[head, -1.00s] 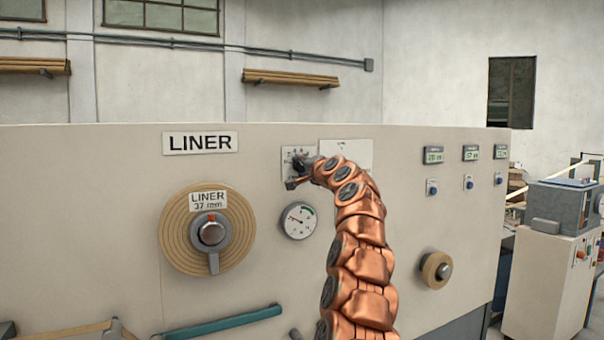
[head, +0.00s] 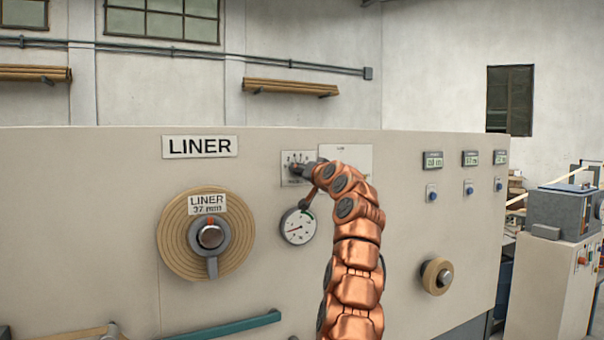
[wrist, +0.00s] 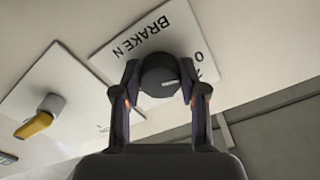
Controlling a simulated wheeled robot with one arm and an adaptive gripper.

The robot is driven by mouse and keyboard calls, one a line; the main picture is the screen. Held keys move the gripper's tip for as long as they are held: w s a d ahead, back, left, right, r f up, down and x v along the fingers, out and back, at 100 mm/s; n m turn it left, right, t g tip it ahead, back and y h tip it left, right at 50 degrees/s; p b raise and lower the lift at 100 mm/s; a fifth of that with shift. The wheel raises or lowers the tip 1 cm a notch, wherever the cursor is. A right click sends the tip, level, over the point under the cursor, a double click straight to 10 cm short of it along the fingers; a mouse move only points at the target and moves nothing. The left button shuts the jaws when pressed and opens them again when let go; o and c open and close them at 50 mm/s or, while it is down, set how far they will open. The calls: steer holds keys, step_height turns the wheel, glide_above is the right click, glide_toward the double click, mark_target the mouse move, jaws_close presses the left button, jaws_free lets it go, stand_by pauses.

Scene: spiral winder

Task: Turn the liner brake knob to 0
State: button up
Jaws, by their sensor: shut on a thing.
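The liner brake knob (wrist: 160,75) is a dark round knob with a pale pointer line, on a white plate (wrist: 118,48) lettered "BRAKE N". The pointer line faces right in the wrist view; a "0" shows on the plate above and right of the knob. I cannot tell which figure the line meets. My gripper (wrist: 160,94) is shut on the knob, one finger on each side. In the head view my gripper (head: 308,172) covers part of the knob's scale plate (head: 288,160), and its figures are too small to read.
A round gauge (head: 298,227) sits just below the knob, its needle toward the lower left. A liner roll (head: 175,235) is at left on the panel. In the wrist view a yellow-tipped handle (wrist: 36,124) is on the neighbouring plate. Displays (head: 470,158) are at right.

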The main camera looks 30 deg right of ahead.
steer(key=shift+a, duration=0.1)
stand_by(0.3)
steer(key=o, duration=1.1)
steer(key=shift+o, duration=0.2)
steer(key=shift+s, duration=0.1)
steer(key=s+a, duration=0.1)
steer(key=s, duration=1)
steer(key=shift+s, duration=0.35)
